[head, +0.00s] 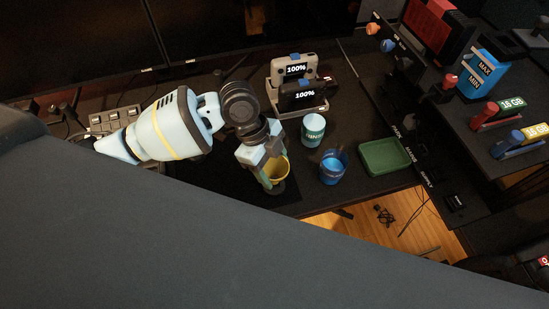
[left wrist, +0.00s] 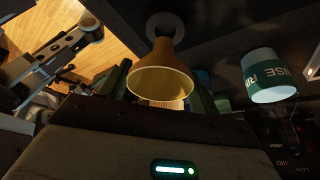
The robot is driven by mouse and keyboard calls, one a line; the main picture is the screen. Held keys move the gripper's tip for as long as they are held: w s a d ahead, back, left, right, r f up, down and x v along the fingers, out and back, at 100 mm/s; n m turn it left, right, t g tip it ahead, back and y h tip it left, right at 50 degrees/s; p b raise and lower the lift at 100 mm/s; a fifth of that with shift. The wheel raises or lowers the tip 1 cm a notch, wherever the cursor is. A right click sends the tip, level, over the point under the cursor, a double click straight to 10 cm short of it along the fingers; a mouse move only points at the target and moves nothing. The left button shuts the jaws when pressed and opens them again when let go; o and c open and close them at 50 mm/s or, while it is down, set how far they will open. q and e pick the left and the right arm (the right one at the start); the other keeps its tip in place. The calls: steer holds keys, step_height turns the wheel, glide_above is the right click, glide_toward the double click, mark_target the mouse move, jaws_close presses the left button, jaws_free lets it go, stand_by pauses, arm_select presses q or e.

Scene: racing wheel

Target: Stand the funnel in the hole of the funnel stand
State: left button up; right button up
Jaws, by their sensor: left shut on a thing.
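The yellow funnel (head: 278,168) is in my left gripper (head: 269,174), above the dark desk near its front edge. In the left wrist view the funnel (left wrist: 163,78) has its wide mouth toward the camera and its narrow spout pointing away. The fingers of my left gripper (left wrist: 160,88) are shut on it from both sides. A dark round piece, seemingly the funnel stand (head: 274,188), shows just below the funnel. In the left wrist view a grey ring (left wrist: 167,22) lies beyond the spout; whether the spout touches it or is in its hole, I cannot tell. My right gripper is not in view.
A blue cup (head: 333,168) stands right of the funnel, with a white and green cup (head: 313,130) behind it. A green tray (head: 386,157) lies farther right. Two devices reading 100% (head: 302,94) stand behind. The desk's front edge is close.

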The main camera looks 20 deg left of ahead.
arm_select(q)
steer(key=shift+f, duration=0.8)
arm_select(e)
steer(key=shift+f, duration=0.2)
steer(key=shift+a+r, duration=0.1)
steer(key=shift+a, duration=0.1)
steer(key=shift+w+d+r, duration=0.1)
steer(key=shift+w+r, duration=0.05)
arm_select(q)
steer(key=shift+p, duration=0.35)
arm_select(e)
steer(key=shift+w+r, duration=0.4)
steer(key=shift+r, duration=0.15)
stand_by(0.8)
arm_select(q)
steer(key=shift+f+b, duration=0.5)
steer(key=shift+f, duration=0.9)
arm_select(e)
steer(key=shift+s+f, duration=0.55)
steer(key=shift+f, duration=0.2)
arm_select(q)
steer(key=o, duration=1)
steer(key=shift+o, duration=0.2)
steer(key=shift+r, duration=0.1)
